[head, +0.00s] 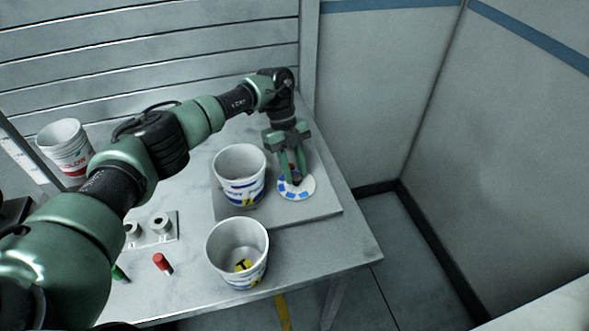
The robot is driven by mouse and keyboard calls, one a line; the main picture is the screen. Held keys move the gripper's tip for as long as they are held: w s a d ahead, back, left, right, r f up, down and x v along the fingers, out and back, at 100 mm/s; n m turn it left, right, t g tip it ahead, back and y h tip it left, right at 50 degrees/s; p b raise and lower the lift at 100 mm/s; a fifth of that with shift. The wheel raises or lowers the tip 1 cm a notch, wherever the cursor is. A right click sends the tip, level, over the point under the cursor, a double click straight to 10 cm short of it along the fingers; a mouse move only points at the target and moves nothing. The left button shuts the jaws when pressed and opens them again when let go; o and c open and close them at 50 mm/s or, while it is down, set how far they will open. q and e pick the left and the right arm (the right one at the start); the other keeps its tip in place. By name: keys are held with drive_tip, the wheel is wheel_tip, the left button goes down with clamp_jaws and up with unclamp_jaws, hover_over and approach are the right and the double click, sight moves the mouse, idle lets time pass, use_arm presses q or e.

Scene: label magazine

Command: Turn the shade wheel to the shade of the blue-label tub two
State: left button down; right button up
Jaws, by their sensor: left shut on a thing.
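The shade wheel (307,188) is a flat white disc with blue patches around its edge, lying on a grey plate at the right end of the table. My left gripper (297,181) points down over the wheel, its fingers shut at the wheel's middle. The fingers hide the part they hold and some of the wheel's face. A white tub with a blue label (238,178) stands just left of the wheel. A second white tub with a blue label (222,255) stands nearer the front edge. Both carry yellow patches with dark marks, too small to read surely. My right gripper is out of view.
A white tub with red lettering (65,148) stands at the back left. A metal block with round fittings (160,231), a red-capped piece (162,264) and a green piece (120,273) lie at the front left. Walls rise behind and to the right.

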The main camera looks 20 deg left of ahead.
use_arm(q)
drive_tip(key=c, duration=1.1)
unclamp_jaws()
drive_tip(key=b+v, duration=0.2)
drive_tip(key=v, duration=0.5)
drive_tip(key=shift+r+b, duration=0.35)
drive_tip(key=shift+a, duration=0.15)
